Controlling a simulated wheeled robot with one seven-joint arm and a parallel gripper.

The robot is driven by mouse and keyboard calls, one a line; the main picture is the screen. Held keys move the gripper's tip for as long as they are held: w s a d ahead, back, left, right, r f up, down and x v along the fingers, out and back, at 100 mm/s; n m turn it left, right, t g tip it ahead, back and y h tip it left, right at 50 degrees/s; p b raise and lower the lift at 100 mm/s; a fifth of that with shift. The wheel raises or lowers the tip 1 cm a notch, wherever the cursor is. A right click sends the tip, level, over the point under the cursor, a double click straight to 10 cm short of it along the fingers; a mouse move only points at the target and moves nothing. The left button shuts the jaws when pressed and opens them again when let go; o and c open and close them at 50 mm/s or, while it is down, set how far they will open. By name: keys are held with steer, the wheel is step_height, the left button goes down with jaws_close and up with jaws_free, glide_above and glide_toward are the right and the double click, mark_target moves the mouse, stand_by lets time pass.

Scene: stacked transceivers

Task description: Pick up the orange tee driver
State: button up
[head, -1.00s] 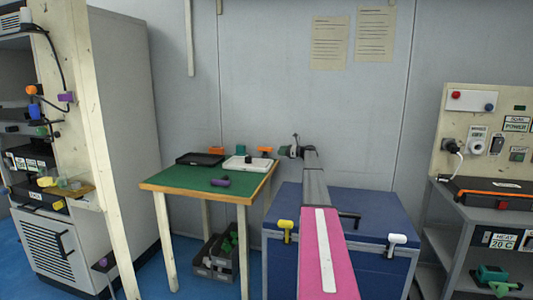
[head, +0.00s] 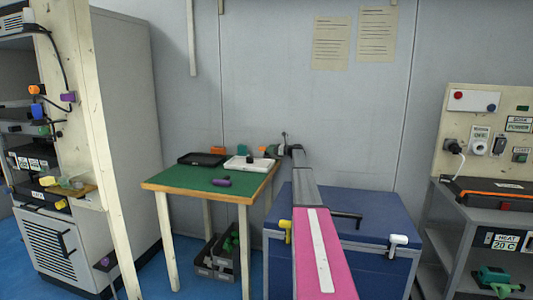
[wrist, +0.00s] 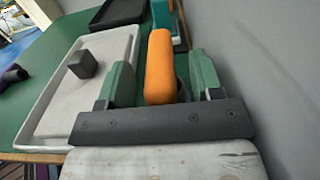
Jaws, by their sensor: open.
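The orange tee driver (wrist: 160,68) shows in the wrist view as an upright-in-picture rounded orange handle. It lies between the two green fingers of my gripper (wrist: 163,80). The fingers are open, with a gap visible on each side of the handle. The driver's near end is close to the dark gripper bar; I cannot tell whether they touch. In the head view my gripper (head: 274,150) is at the back right corner of the green table (head: 180,181), and the driver is mostly hidden beside it.
A white tray (wrist: 62,110) with a dark block (wrist: 82,64) lies left of the gripper. A black tray (head: 203,159) and a purple item (head: 221,182) are on the table. A teal item (wrist: 162,14) stands beyond the driver. The grey wall (wrist: 255,60) is close on the right.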

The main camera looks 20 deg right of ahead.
steer(key=shift+w+a, duration=0.3)
steer(key=shift+a, duration=0.15)
steer(key=c, duration=1.1)
